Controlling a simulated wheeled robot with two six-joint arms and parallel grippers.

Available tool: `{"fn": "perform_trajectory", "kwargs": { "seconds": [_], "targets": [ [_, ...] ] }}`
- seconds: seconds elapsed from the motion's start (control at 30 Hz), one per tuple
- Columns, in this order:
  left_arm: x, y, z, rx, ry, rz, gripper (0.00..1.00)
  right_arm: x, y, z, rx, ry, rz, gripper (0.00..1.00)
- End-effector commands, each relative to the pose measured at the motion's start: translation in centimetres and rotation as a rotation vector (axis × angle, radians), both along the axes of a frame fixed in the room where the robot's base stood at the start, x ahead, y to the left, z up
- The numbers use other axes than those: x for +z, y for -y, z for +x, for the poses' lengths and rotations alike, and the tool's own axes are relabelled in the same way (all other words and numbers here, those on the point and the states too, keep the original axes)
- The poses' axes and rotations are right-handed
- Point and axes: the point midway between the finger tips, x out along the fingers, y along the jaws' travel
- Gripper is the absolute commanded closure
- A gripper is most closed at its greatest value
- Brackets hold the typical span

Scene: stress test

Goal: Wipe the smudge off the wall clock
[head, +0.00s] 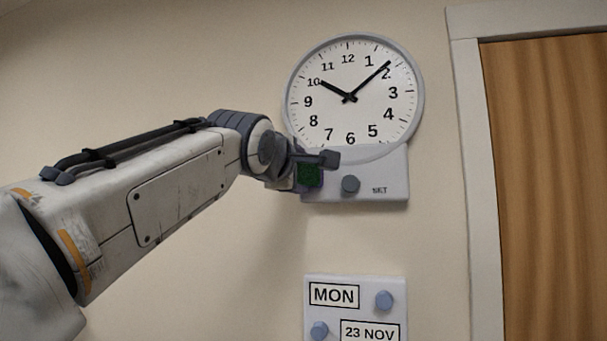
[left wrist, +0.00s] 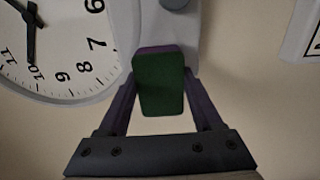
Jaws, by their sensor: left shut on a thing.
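The wall clock (head: 352,118) is round, with a white face and grey rim, and hangs upright in the head view. Its hands point near 10 and between 1 and 2. I cannot make out a smudge on the visible face. My left gripper (head: 317,168) is at the clock's lower left, in front of the panel below it. It is shut on a green block (head: 309,177), perhaps a sponge. In the left wrist view the green block (left wrist: 160,85) sits between the fingers, beside the clock (left wrist: 75,88). I cannot tell whether it touches anything. My right gripper is not in view.
Below the clock is a grey panel (head: 385,178) marked SET, with a dark knob (head: 350,184). Lower is a calendar plate (head: 345,317) reading MON and 23 NOV, with blue-grey knobs. A wooden door (head: 545,190) with a white frame (head: 470,150) stands right. The wall between is bare.

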Motion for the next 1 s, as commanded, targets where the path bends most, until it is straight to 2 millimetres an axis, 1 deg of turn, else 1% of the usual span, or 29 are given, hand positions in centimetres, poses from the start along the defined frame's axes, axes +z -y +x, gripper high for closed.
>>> {"fn": "perform_trajectory", "kwargs": {
  "seconds": [0.03,0.2,0.4,0.5,0.87,1.0],
  "targets": [
    [-0.2,-0.2,-0.6,-0.001,0.003,-0.001,0.78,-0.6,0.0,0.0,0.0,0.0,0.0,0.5],
    [-0.2,-0.7,-2.3,-0.001,0.003,-0.001,0.78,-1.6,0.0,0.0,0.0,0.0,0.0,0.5],
    [-0.1,-1.3,-4.2,-0.002,0.003,-0.001,0.78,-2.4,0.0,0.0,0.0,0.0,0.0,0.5],
    [-0.1,-1.5,-4.8,-0.002,0.003,-0.001,0.78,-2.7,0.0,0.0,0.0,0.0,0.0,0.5],
    [0.0,-1.6,-5.1,-0.001,0.001,0.0,0.78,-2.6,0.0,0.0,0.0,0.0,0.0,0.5],
    [-0.1,-1.8,-5.5,-0.002,0.003,-0.002,0.78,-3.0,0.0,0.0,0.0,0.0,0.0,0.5]
  ]
}}
